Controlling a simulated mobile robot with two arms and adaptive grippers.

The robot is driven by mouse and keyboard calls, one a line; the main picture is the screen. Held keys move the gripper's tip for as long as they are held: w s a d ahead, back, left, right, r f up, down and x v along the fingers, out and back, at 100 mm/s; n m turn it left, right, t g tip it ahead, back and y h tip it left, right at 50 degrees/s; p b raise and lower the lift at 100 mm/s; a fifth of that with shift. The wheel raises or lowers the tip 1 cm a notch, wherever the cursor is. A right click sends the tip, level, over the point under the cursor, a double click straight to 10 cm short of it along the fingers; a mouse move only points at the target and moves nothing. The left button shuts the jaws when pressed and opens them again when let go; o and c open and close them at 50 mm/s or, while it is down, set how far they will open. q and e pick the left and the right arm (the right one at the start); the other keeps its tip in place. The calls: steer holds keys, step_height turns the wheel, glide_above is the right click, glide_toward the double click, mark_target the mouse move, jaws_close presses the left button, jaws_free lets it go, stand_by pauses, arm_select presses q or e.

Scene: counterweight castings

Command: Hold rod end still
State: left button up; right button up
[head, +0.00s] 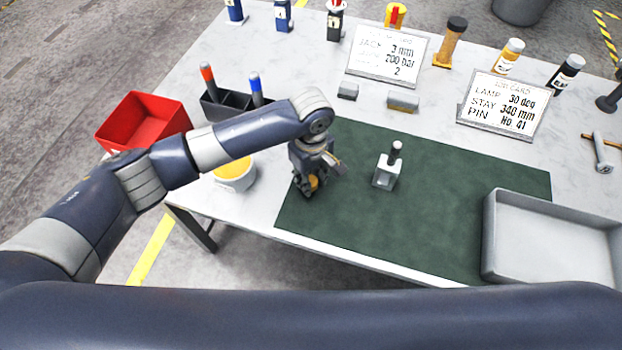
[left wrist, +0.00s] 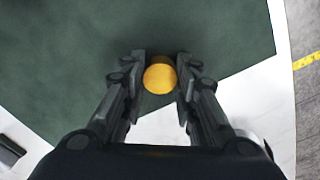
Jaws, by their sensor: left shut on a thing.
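My left gripper (head: 308,188) is over the left part of the green mat (head: 450,195), pointing down. It is shut on a yellow round-topped piece (left wrist: 160,78), which sits between the two fingers in the left wrist view. In the head view only a bit of this piece (head: 314,183) shows between the fingers. I cannot tell whether it is the rod end, or whether it touches the mat. My right gripper is not in view.
A grey tray (head: 490,240) stands at the right. A yellow-filled tub (head: 235,184), a red bin (head: 125,145) and a dark marker holder (head: 230,110) are at the left. Two cards (head: 388,52) (head: 508,100) and several bottles are behind. The mat's middle right is clear.

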arm_select(q)
steer(key=shift+r+b, duration=0.3)
steer(key=shift+r, duration=0.35)
steer(key=shift+s+r+b, duration=0.2)
steer(key=shift+r, duration=0.35)
steer(key=shift+s+r+b, duration=0.15)
steer(key=shift+r, duration=0.35)
steer(key=s+r+b, duration=0.1)
steer(key=s, duration=1.4)
steer(key=shift+s+d+r+b, duration=0.15)
steer(key=shift+s+r+b, duration=0.05)
steer(key=shift+r+b, duration=0.15)
steer(key=w+a+r+m, duration=0.3)
steer(key=a+r, duration=0.2)
steer(key=a, duration=0.4)
steer(key=w+a+r+m, duration=0.3)
steer(key=a+r+m, duration=0.1)
steer(key=a, duration=0.6)
steer(key=shift+a+r+m, duration=0.15)
steer(key=shift+r+m, duration=0.15)
steer(key=shift+r, duration=0.45)
